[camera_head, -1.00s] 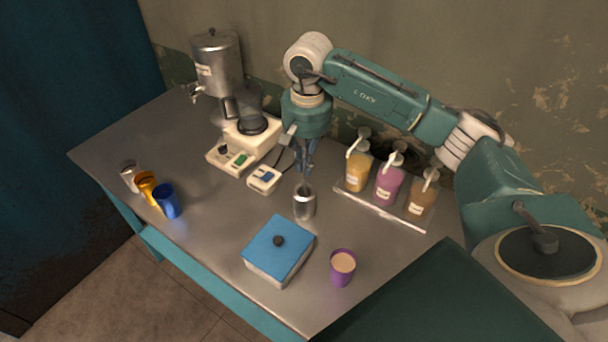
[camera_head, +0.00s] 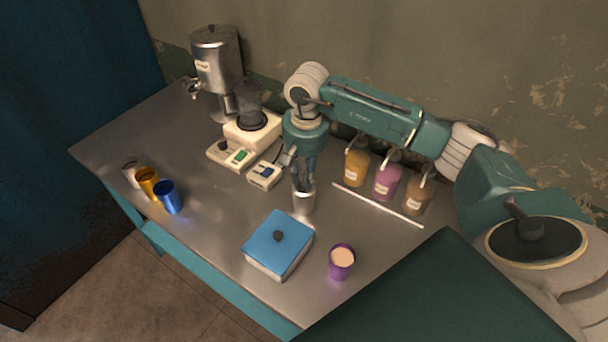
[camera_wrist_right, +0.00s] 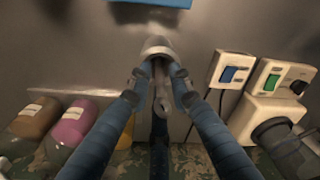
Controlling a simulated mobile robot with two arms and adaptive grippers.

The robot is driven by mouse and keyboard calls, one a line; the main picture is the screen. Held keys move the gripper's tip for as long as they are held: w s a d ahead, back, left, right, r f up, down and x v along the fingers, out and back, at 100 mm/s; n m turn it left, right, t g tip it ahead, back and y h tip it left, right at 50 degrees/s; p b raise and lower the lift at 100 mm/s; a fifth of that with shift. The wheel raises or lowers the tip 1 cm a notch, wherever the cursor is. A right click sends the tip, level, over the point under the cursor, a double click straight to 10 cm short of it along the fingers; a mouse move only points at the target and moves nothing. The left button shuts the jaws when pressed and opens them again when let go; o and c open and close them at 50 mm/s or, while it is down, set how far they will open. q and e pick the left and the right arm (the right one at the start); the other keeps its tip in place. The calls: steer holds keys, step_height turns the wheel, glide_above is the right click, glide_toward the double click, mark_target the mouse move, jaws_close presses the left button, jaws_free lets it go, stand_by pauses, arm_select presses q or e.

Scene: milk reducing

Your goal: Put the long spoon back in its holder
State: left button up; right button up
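The holder (camera_head: 303,203) is a small upright metal cup in the middle of the table. My right gripper (camera_head: 303,182) points down just above its rim. In the wrist view, the right gripper's fingers (camera_wrist_right: 160,82) close in around a thin grey metal piece, which looks like the long spoon (camera_wrist_right: 160,100). The holder (camera_wrist_right: 156,46) shows just beyond the fingertips. The spoon's lower part is hidden by the fingers and the holder, so I cannot tell how deep it sits. My left gripper is not in view.
Several pump bottles (camera_head: 387,182) stand close on the right. A scale-like device (camera_head: 264,174) and a white machine (camera_head: 245,135) stand at the left. A blue-lidded box (camera_head: 278,243) and a purple cup (camera_head: 342,262) are in front. Coloured cups (camera_head: 168,197) stand at the left edge.

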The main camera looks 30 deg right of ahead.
steer(key=shift+r, duration=0.35)
steer(key=r+b, duration=0.2)
steer(key=r, duration=0.3)
steer(key=r+b, duration=0.2)
steer(key=r, duration=0.3)
steer(key=shift+s+r, duration=0.2)
steer(key=shift+r, duration=0.15)
steer(key=shift+s+r, duration=0.1)
steer(key=shift+r, duration=0.35)
